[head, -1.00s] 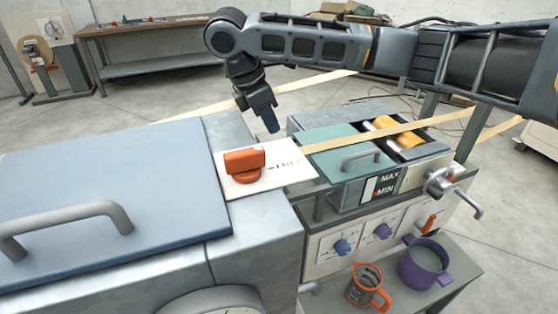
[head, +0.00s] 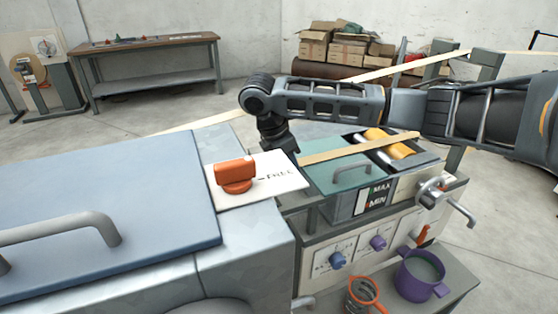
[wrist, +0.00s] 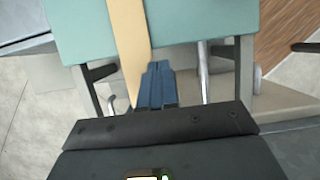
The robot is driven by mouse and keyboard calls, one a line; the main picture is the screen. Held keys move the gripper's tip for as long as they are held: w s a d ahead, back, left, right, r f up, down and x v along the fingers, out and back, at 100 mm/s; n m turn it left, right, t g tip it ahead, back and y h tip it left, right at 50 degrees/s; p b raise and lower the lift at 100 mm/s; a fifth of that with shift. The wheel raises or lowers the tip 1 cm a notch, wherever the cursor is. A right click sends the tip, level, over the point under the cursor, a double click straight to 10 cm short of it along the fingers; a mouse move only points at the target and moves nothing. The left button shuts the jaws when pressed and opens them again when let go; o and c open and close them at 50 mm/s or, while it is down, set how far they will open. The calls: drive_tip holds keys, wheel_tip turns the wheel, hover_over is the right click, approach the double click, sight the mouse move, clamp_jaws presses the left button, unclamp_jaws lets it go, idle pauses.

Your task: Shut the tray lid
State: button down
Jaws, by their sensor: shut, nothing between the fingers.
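The tray's right part is uncovered, with yellow rollers showing. My gripper is low by the lid's left end; its fingers are hidden behind the white card in the head view. In the wrist view my gripper (wrist: 155,68) is shut and empty, its blue fingertips close to the edge of the green lid (wrist: 200,22). I cannot tell whether they touch it.
A pale strip (head: 350,151) runs across the lid to the rollers. An orange knob (head: 236,176) stands on the white card (head: 275,184) at left. A crank (head: 445,199), purple pot (head: 422,274) and orange-rimmed mug (head: 365,295) are at right.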

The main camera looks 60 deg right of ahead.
sight(314, 166)
drive_tip(key=shift+s+d, duration=0.3)
drive_tip(key=shift+d, duration=0.1)
drive_tip(key=shift+s+d+p, duration=0.15)
drive_tip(key=shift+s+d, duration=0.6)
drive_tip(key=shift+d, duration=0.2)
drive_tip(key=shift+s+d+p, duration=0.15)
drive_tip(key=shift+s+d, duration=0.55)
drive_tip(key=shift+d, duration=0.25)
drive_tip(key=w+a+r+p, duration=0.2)
drive_tip(key=w+a+r, duration=0.2)
drive_tip(key=r, duration=0.5)
drive_tip(key=shift+w+a+r, duration=0.2)
drive_tip(key=shift+w+a, duration=0.15)
drive_tip(key=shift+a, duration=0.75)
